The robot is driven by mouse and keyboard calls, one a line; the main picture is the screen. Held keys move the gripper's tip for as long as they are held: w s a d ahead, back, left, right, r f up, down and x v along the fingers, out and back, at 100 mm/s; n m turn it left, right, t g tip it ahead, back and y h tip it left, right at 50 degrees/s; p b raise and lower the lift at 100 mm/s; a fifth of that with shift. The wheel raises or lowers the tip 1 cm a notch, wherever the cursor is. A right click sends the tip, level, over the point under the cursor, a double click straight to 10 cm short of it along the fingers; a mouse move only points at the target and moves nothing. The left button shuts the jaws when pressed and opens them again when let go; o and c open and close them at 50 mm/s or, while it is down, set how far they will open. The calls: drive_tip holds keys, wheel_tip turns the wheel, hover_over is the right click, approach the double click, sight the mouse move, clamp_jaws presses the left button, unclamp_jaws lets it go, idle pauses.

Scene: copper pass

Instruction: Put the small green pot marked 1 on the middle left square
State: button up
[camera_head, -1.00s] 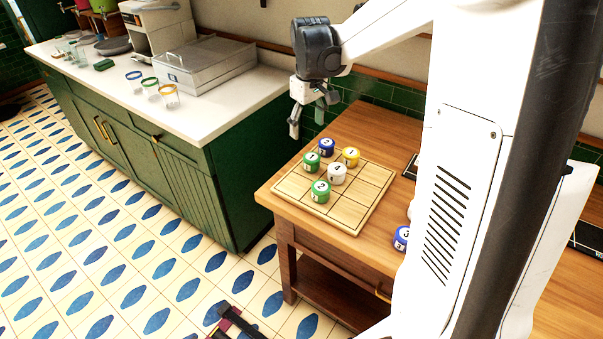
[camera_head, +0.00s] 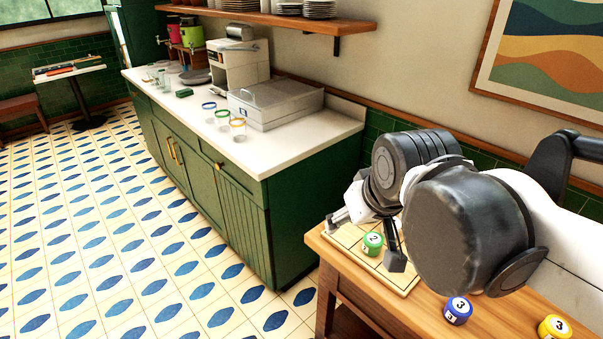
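My gripper (camera_head: 366,240) is open above the left part of the wooden board, its two fingers spread wide apart. A green pot (camera_head: 373,243) with what looks like a 2 on its white lid stands on the board and shows between the fingers. I cannot tell whether the fingers are level with it. The board (camera_head: 402,283) has squares marked by dark lines and lies on the wooden table. My arm hides most of the board, including its middle left square and any other pots there. No green pot marked 1 can be made out.
A blue pot (camera_head: 458,309) marked 3 and a yellow pot (camera_head: 554,327) marked 3 stand on the wooden table (camera_head: 372,311), right of the board. A white counter (camera_head: 262,160) behind holds several glasses, a metal box (camera_head: 277,104) and a machine.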

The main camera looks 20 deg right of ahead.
drive_tip(key=s, duration=0.1)
drive_tip(key=s+a+f+t, duration=0.1)
drive_tip(key=s, duration=0.1)
drive_tip(key=shift+s+a+f, duration=0.1)
drive_tip(key=shift+a+f, duration=0.1)
